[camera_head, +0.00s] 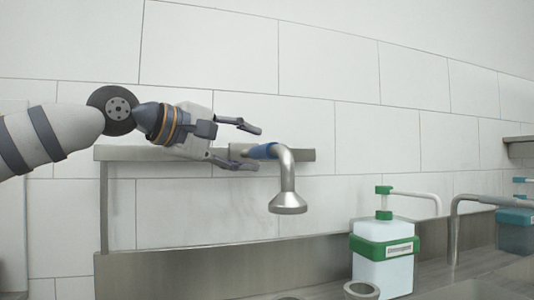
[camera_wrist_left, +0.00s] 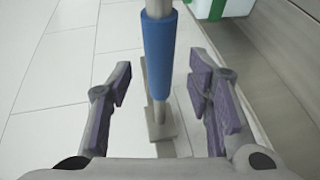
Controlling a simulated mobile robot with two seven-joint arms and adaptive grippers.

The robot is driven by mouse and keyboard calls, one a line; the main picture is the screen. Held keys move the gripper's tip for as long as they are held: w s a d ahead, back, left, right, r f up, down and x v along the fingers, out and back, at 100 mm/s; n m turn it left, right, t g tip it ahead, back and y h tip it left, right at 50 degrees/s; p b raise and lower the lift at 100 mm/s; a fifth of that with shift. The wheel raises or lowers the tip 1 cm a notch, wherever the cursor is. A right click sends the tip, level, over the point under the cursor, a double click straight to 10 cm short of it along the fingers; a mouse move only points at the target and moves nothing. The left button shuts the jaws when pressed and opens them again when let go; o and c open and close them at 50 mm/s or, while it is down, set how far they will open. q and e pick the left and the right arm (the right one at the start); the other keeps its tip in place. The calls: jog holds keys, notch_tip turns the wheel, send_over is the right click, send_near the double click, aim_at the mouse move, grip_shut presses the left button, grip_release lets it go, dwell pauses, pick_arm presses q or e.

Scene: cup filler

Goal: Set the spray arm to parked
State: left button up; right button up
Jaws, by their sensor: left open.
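The spray arm (camera_head: 287,170) is a silver pipe with a blue sleeve (camera_head: 264,151). It stands out from the wall bar and bends down to a round spray head (camera_head: 288,203). My left gripper (camera_head: 253,147) is open beside the blue sleeve, one finger above and one below it in the head view. In the left wrist view the blue sleeve (camera_wrist_left: 159,52) lies in line with the gap between the open fingers (camera_wrist_left: 160,75), with space on both sides. The fingers do not appear to touch it. My right gripper is in neither view.
A white bottle with a green band and pump (camera_head: 383,255) stands on the counter to the right of the spray head. A curved metal tap (camera_head: 454,215) and a teal bottle (camera_head: 516,232) are farther right. A small round cup-like rim (camera_head: 361,289) shows at the bottom.

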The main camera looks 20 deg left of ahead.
aim_at(258, 151)
pick_arm(q)
jog(key=x, duration=0.5)
grip_shut()
jog(key=shift+a, duration=0.1)
